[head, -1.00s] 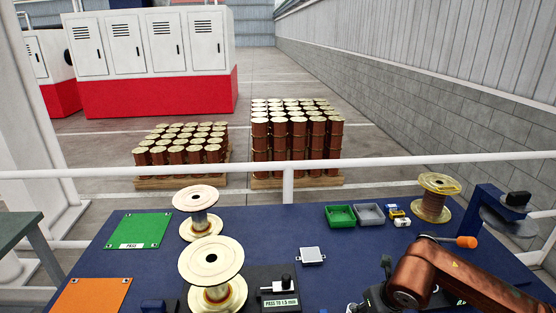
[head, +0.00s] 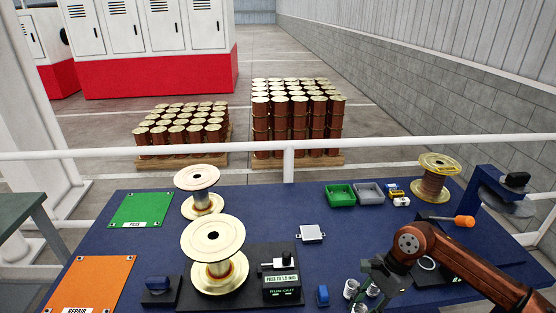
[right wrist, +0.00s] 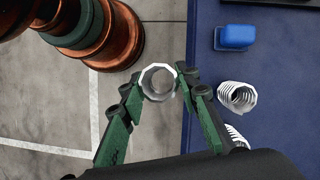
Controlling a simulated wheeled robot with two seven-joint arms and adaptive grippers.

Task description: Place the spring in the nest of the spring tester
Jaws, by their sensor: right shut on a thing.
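My right gripper (right wrist: 160,85) is shut on a white coil spring (right wrist: 158,82), which I see end-on between the fingertips in the right wrist view. The spring appears beyond the table's near edge, with floor behind it. In the head view the right gripper (head: 368,292) is at the front of the table, and several small springs or parts of them show around it. Another spring (right wrist: 237,97) rests on the blue table, and one more is partly hidden behind a finger. The blue C-shaped frame (head: 487,190) at the right, apparently the spring tester, has an orange-tipped handle (head: 464,221); its nest is not clear. My left gripper is out of view.
A small blue block (right wrist: 235,36) is near the springs. The run-out gauge (head: 281,287) and large spools (head: 213,237) stand left of it. Green (head: 340,196) and grey bins (head: 369,194) and another spool (head: 434,178) are at the back. The middle of the table is mostly clear.

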